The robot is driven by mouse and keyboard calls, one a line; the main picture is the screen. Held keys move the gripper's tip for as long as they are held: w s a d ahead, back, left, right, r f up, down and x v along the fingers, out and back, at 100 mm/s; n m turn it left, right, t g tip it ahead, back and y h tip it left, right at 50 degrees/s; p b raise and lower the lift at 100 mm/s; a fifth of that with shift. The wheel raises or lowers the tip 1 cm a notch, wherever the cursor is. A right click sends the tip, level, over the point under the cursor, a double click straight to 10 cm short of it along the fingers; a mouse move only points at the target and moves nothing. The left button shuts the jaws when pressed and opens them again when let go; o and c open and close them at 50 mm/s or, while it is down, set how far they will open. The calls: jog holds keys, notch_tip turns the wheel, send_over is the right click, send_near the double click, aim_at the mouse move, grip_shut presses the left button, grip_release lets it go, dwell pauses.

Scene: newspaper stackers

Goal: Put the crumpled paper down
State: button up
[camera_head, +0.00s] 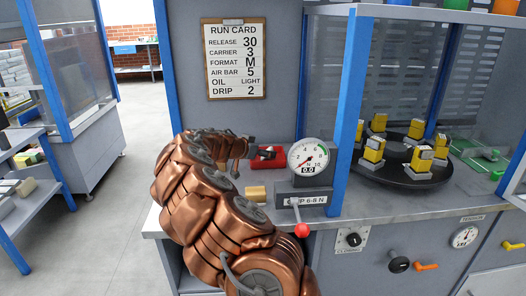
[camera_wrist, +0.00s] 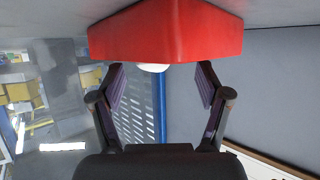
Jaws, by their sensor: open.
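A small white rounded piece, likely the crumpled paper (camera_wrist: 154,67), shows at the rim of a red tray (camera_wrist: 165,30) in the wrist view; most of it is hidden by the tray wall. My gripper (camera_wrist: 160,76) is open, its two fingers apart on either side of the white piece, with their tips close to the tray rim. In the head view the red tray (camera_head: 267,163) sits on the grey counter at the end of my arm. My gripper (camera_head: 251,148) is small and dark there, and the paper cannot be made out.
A dial gauge (camera_head: 308,158) on a grey box with a red-knobbed lever stands right of the tray. A tan block (camera_head: 255,192) lies in front. A blue post (camera_head: 347,110) and a dark turntable (camera_head: 403,174) with yellow pieces are further right. A run card (camera_head: 235,58) hangs behind.

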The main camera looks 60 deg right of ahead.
jog(key=b+v, duration=0.2)
jog(key=v, duration=0.9)
jog(key=shift+a+r, duration=0.2)
jog(key=shift+a, duration=0.15)
jog(key=s+a+n+y, duration=0.35)
jog(key=s+a, duration=0.45)
jog(key=a, duration=0.5)
jog(key=s+a+f+n+y, duration=0.3)
jog(key=s+a+f+n, duration=0.1)
jog(key=a, duration=0.7)
jog(key=s+a+f+n+y, duration=0.3)
jog(key=s+a+n, duration=0.3)
jog(key=s+a, duration=0.3)
jog(key=s+a+f+n+y, duration=0.3)
jog(key=s+a+f+n, duration=0.2)
jog(key=a, duration=0.8)
jog(key=shift+s+a+n, duration=0.2)
jog(key=shift+s+n, duration=0.25)
jog(key=shift+s, duration=0.35)
